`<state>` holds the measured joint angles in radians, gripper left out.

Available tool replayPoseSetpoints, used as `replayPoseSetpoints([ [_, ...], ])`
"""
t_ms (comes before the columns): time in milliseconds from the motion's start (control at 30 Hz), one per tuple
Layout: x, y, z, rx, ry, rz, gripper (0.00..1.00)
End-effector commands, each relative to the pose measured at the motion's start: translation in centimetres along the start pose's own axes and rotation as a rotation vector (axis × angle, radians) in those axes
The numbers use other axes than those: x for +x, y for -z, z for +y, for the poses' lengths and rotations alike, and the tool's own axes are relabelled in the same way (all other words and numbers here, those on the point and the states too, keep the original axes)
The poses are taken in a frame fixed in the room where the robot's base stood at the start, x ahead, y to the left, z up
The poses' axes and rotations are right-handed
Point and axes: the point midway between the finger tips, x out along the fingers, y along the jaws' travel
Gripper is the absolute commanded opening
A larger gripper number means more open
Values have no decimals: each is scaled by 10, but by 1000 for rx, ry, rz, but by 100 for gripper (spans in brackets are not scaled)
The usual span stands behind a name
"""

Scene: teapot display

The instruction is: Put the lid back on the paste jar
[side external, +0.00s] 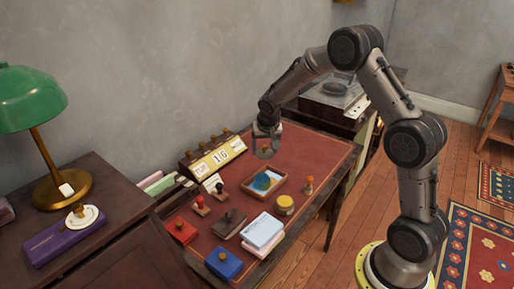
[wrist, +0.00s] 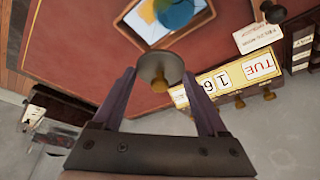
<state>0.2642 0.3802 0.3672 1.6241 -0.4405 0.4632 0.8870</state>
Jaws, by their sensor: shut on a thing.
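The lid also shows under the gripper in the side view (side external: 265,153). A short round yellow jar (side external: 285,205), which looks like the paste jar, stands on the red desk top right of the white stack; its top detail is too small to tell. The lid is in the air, apart from the jar.
A wooden tray (side external: 246,186) with a blue round thing (side external: 262,181) lies between gripper and jar. A small orange-topped bottle (side external: 309,185) stands right of it. The calendar (side external: 215,159), stamps, red box (side external: 180,230) and blue box (side external: 223,263) are leftward.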

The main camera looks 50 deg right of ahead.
Motion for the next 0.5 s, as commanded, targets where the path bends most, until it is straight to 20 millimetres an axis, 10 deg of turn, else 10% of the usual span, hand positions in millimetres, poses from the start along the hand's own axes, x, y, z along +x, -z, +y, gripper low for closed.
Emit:
replayPoseSetpoints([
  [500, -16, -60, 25, 14, -13, -26, 22],
])
